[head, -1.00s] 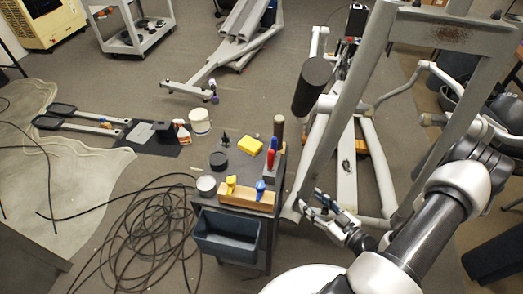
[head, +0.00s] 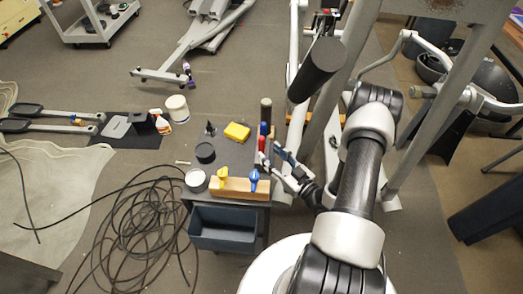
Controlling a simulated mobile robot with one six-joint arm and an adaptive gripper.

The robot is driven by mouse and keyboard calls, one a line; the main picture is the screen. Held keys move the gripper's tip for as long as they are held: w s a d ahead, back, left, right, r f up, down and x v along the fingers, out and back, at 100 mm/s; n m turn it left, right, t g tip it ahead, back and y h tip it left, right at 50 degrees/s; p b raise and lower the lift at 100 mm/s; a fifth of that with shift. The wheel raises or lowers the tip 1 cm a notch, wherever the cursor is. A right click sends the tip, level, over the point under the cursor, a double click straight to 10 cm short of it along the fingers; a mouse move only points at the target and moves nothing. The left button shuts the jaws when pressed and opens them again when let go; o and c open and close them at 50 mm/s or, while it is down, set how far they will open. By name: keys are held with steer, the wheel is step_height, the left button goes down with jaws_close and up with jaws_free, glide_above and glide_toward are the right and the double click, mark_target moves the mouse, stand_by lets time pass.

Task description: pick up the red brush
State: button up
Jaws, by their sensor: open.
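The red brush (head: 262,143) shows as a small upright red handle at the right edge of the small dark cart (head: 233,166). A blue handle (head: 263,128) stands just behind it. My gripper (head: 269,156) is open at the cart's right edge, with its fingers close to the red brush on its lower right. Whether a finger touches the brush cannot be told at this size. The lower part of the brush is hard to make out beside the fingers.
A wooden block (head: 240,188) with yellow and blue handles stands at the cart's front. A yellow sponge-like block (head: 237,132), a dark round tin (head: 205,152) and a dark upright cylinder (head: 266,109) are near. Grey frame bars rise at right. Coiled cable (head: 140,235) lies left.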

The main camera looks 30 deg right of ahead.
mark_target(264, 147)
steer(key=shift+w+a+b, duration=0.25)
steer(key=shift+w+b, duration=0.05)
steer(key=shift+w, duration=1.2)
steer(key=shift+w+a+b, duration=0.2)
steer(key=shift+w+b, duration=0.05)
steer(key=shift+w, duration=1.25)
steer(key=shift+r, duration=0.1)
steer(key=shift+c, duration=0.3)
jaws_close()
